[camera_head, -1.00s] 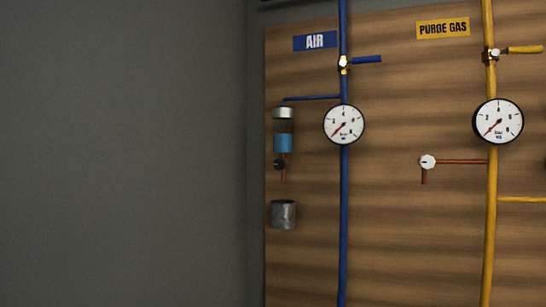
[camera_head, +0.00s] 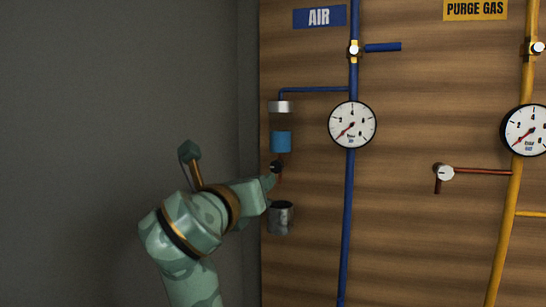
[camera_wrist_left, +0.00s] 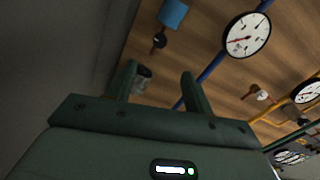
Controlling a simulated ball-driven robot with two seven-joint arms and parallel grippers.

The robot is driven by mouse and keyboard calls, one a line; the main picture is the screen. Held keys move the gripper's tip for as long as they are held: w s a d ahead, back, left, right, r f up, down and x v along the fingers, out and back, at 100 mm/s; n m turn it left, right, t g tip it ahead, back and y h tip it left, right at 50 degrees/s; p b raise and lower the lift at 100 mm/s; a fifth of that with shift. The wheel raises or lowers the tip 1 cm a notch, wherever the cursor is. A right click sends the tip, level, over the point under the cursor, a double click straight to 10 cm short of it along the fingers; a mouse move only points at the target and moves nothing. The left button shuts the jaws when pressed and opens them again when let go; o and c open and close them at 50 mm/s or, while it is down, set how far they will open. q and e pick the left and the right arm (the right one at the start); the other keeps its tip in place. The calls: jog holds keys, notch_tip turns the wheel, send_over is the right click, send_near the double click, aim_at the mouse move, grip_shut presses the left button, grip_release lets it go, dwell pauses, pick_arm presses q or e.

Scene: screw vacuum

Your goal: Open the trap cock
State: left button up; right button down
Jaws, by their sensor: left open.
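The trap cock is a small black knob (camera_head: 276,166) on a short reddish pipe below the clear trap (camera_head: 281,124), which holds blue liquid. It hangs from the blue AIR line. The knob also shows in the left wrist view (camera_wrist_left: 159,40), ahead of the fingers, with the blue trap (camera_wrist_left: 173,14) beyond it. My left gripper (camera_head: 272,182) is just below and beside the knob in the head view, overlapping its pipe; contact cannot be told. In the left wrist view the two fingers (camera_wrist_left: 160,72) stand apart with nothing gripped between them. My right gripper is not in view.
A grey metal cup (camera_head: 281,217) sits below the trap, close to my left gripper. A pressure gauge (camera_head: 352,125) and a blue-handled valve (camera_head: 382,47) are on the blue pipe to the right. The grey wall (camera_head: 90,100) at left is bare.

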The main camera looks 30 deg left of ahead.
aim_at(275, 167)
pick_arm(q)
jog(key=p+x, duration=0.1)
jog(key=x, duration=1.2)
jog(key=shift+w+a, duration=0.15)
jog(key=shift+w+f, duration=0.1)
jog(key=shift+w, duration=0.2)
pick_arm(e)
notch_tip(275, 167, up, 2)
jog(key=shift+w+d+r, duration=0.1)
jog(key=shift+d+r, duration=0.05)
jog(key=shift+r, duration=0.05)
pick_arm(q)
jog(key=shift+c, duration=0.3)
